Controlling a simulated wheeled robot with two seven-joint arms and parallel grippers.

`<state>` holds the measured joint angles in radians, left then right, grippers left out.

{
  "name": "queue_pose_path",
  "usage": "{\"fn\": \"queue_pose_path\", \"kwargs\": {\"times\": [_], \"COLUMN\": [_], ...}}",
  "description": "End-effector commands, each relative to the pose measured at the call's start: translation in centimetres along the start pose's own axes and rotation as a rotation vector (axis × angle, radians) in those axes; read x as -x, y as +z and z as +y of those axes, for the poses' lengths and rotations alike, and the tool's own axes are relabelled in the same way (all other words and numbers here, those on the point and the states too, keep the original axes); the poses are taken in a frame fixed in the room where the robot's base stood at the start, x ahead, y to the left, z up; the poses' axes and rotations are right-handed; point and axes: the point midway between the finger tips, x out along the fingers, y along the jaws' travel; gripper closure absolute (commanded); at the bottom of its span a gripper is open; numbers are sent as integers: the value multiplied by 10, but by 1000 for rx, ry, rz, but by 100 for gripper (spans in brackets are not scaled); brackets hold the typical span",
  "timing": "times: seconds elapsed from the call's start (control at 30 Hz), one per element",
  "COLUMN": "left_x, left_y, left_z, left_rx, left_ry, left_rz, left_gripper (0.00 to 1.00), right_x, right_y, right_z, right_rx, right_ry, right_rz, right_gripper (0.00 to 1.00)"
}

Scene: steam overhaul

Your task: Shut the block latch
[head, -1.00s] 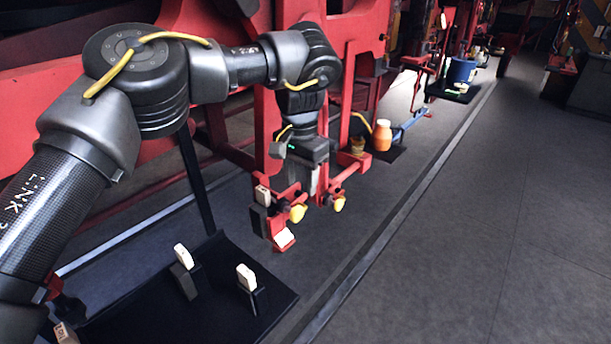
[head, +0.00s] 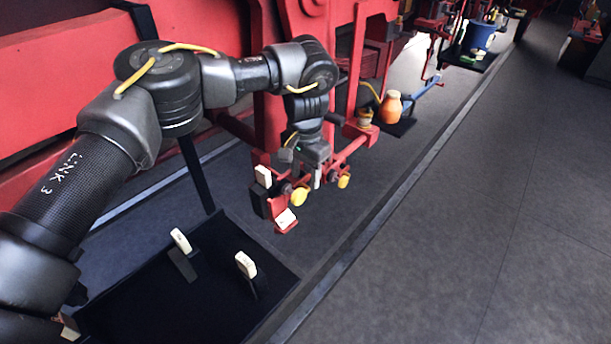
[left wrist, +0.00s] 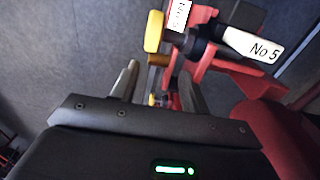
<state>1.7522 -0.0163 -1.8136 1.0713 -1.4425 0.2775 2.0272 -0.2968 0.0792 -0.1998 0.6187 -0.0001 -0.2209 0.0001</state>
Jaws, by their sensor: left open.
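A red bracket assembly (head: 285,227) sits low beside the red frame. It carries a front yellow knob (head: 299,196), a second yellow knob (head: 343,181) behind, a dark holder with an upright white block (head: 263,176), and a white plate (head: 286,217). I cannot tell which part is the latch. In the left wrist view the plate reads "No 5" (left wrist: 255,45), and a yellow knob (left wrist: 154,31) shows beyond the fingers. My left gripper (head: 312,182) points down by the bracket, between the knobs in the head view. Its fingers (left wrist: 160,88) are apart and look empty. My right gripper is out of view.
A dark mat (head: 150,305) at the lower left holds two white blocks (head: 180,240) on dark stands. An orange jar (head: 391,107) and a blue bucket (head: 479,37) stand farther back. The grey floor (head: 480,220) to the right is clear.

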Motion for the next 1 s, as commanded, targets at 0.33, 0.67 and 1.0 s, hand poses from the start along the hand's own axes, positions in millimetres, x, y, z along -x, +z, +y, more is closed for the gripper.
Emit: {"fn": "queue_pose_path", "kwargs": {"times": [0.33, 0.67, 1.0], "left_x": [-21, -21, -20], "left_y": [0, 0, -1], "left_z": [0, 0, 1], "left_rx": [-1, -1, -2], "left_ry": [-1, -1, -1], "left_rz": [1, 1, -21], "left_gripper": [55, 73, 92], "right_x": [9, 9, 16], "right_y": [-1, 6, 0], "right_z": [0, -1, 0], "right_rx": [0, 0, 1], "right_ry": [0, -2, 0], "right_rz": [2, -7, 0], "right_gripper": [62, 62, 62]}}
